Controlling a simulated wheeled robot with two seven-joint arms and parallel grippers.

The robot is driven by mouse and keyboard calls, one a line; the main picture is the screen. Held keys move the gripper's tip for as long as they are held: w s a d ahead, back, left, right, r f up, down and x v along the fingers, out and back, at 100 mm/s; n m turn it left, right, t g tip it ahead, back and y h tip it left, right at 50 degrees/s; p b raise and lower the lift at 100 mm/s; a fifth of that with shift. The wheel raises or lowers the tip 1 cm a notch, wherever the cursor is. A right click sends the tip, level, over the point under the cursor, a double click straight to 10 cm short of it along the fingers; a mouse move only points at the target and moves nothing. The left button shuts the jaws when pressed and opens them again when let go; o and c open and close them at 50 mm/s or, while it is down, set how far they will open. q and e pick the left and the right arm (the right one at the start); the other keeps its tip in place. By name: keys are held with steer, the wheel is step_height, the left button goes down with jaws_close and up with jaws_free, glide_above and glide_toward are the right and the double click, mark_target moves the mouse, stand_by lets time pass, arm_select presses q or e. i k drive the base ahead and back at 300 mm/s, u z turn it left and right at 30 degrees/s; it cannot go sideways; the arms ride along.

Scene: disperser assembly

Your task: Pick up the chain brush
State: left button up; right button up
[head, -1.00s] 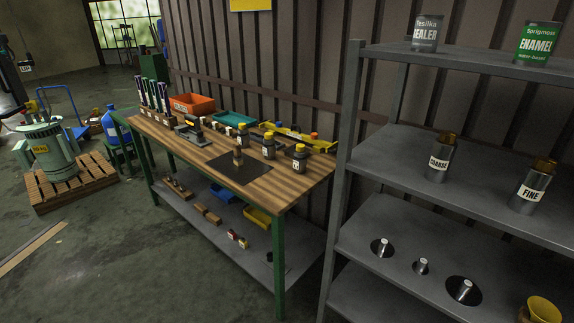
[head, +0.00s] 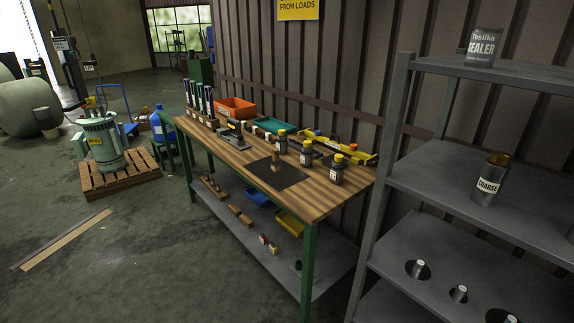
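Neither gripper shows in the head view. No thing can be clearly made out as the chain brush at this size. Small brown brush-like pieces (head: 240,215) lie on the lower shelf of the workbench, and another brown piece (head: 213,187) lies farther back there. A small upright brown object (head: 276,161) stands on a dark mat (head: 290,177) on the bench top. I cannot tell whether any of these is the brush.
The wooden workbench (head: 235,165) holds dark bottles with yellow caps (head: 337,171), an orange bin (head: 236,108) and a teal tray (head: 274,125). A grey shelf (head: 440,175) stands at right. A pallet (head: 122,179) bears a green machine. Open floor lies left of the bench.

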mark_target(275, 164)
steer(key=z, duration=0.45)
steer(key=i, duration=1.35)
steer(key=z, duration=0.15)
